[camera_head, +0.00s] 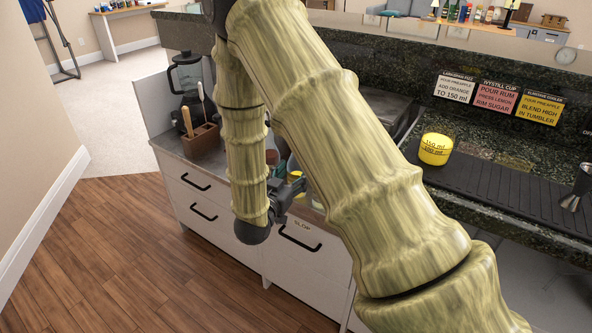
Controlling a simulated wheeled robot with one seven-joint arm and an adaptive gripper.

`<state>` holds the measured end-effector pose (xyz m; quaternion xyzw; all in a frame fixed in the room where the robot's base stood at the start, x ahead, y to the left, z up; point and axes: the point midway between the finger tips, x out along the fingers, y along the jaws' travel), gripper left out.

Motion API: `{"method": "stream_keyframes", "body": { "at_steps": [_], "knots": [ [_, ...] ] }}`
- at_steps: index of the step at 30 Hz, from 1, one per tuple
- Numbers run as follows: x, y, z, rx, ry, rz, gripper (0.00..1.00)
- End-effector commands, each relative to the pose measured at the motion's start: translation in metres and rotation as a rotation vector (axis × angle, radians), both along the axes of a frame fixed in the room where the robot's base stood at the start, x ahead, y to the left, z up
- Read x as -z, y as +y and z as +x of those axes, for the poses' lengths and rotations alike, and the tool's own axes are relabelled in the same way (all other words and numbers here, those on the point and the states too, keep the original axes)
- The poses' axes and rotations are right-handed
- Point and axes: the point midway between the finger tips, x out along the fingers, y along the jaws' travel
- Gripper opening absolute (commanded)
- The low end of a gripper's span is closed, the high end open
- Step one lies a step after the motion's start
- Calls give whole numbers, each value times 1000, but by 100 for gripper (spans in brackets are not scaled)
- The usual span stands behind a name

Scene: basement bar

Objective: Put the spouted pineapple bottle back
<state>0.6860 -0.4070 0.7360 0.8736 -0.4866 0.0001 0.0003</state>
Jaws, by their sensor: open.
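My gripper (298,187) is at the low counter, partly hidden behind my arm; it is open. Small yellow and pale things (295,175) show just beyond it, mostly covered by the gripper and arm. I cannot tell whether one of them is the spouted pineapple bottle, or whether the gripper touches any. No bottle is clearly recognisable as the pineapple one. A yellow-filled measuring cup (435,149), marked 150 ml, stands on the black ribbed bar mat (500,196) to the right.
A wooden utensil box (201,141) and a dark blender (187,80) stand on the counter's left. Recipe cards (497,95) lean on the raised granite ledge. A metal jigger (577,190) is at right. Several bottles stand far back. The wood floor at left is clear.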

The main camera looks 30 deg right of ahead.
Motion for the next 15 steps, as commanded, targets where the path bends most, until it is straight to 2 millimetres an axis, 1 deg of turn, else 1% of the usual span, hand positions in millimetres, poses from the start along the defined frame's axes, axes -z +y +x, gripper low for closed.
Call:
{"method": "stream_keyframes", "body": {
  "at_steps": [1, 9, 15],
  "knots": [
    [0, 9, -5, -2, 2, 0, 61],
    [0, 50, -30, -3, 2, -1, 61],
    [0, 70, -43, -1, 1, -1, 61]
  ]
}}
